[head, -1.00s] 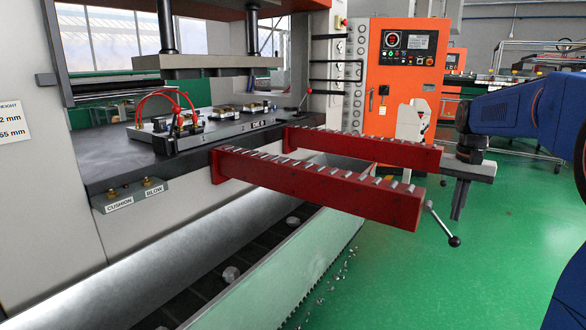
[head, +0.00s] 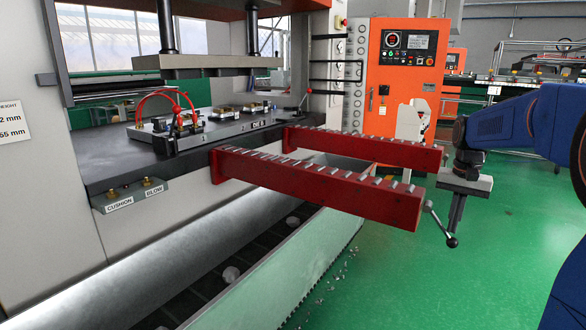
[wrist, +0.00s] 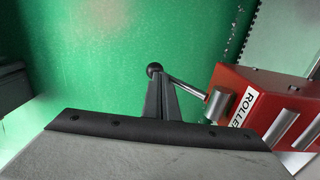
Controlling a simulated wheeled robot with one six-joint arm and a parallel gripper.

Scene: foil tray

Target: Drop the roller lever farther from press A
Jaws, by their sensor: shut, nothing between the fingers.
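Two red roller arms reach out from the press bed, the near one (head: 320,190) and the far one (head: 365,148). A metal lever with a black ball knob (head: 452,242) hangs slanting down from the outer end of the near arm. In the wrist view the lever's rod (wrist: 186,86) runs from a metal pivot on the red arm to the knob. My gripper (head: 454,230) points down beside that end, shut and empty. Its fingertips (wrist: 158,80) are right at the knob; I cannot tell whether they touch. A lever on the far arm is not clearly visible.
The press bed (head: 110,160) with its die stands at left, below the upper plate (head: 205,62). A metal chute (head: 270,265) runs under the arms. An orange control cabinet (head: 400,75) stands behind. The green floor at right is open.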

